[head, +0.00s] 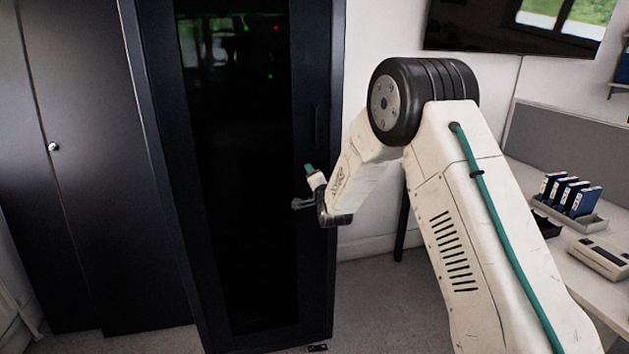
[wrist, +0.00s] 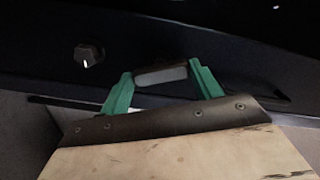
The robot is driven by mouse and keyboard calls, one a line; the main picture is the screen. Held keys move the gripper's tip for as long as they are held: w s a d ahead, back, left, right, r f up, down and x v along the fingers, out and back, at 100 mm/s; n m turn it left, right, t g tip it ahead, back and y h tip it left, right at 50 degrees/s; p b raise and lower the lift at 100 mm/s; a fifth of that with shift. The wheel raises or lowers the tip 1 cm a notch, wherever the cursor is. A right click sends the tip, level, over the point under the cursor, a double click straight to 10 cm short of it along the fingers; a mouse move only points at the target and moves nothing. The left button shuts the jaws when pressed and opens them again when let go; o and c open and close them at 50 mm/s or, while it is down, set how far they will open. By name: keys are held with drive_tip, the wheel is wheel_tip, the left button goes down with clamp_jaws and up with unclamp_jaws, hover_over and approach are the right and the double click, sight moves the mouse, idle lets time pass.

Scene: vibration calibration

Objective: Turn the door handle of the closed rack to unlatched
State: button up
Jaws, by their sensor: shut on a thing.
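The closed rack (head: 168,150) is a tall black cabinet with a dark glass door (head: 240,190) in the head view. My gripper (head: 304,187) is at the right edge of this door, about mid-height. In the wrist view its green fingers (wrist: 161,73) are shut on the door handle (wrist: 160,76), a short dark piece with a pale grey face, one finger at each end. The handle looks slightly tilted in that view. In the head view the handle is hard to make out behind my gripper.
A dark grey cabinet (head: 95,180) stands left of the rack. A desk (head: 585,250) with blue binders (head: 568,195) is at the right. Grey floor (head: 375,300) shows between.

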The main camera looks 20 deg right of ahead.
drive_tip(key=m, duration=0.4)
drive_tip(key=shift+m, duration=0.3)
drive_tip(key=shift+d, duration=0.1)
idle(0.4)
drive_tip(key=o, duration=1)
drive_tip(key=s, duration=0.7)
drive_tip(key=shift+s, duration=0.4)
